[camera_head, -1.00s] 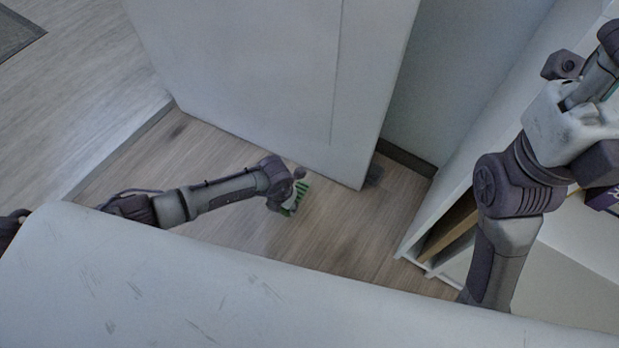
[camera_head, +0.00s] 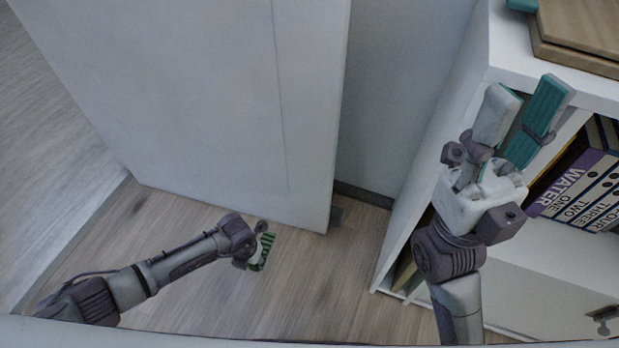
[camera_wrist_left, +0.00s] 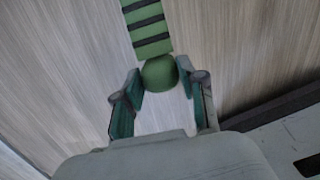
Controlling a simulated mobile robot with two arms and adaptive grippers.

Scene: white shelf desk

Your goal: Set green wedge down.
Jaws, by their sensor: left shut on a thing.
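The green wedge (camera_head: 267,250) has dark stripes and is held at the end of my left arm, over the wood floor beside the white door. In the left wrist view the wedge (camera_wrist_left: 150,32) has a rounded green end between the fingertips of my left gripper (camera_wrist_left: 160,78), and its striped part points away from it. My left gripper (camera_head: 258,240) is small in the head view, and I cannot tell whether the wedge touches the floor. My right gripper (camera_head: 525,98) is open and empty, with its fingers apart in front of the shelf.
A white shelf (camera_head: 500,65) with several binders (camera_head: 575,190) is at right, with a wooden board (camera_head: 580,30) on top. Bare floor (camera_head: 310,290) lies right of the wedge.

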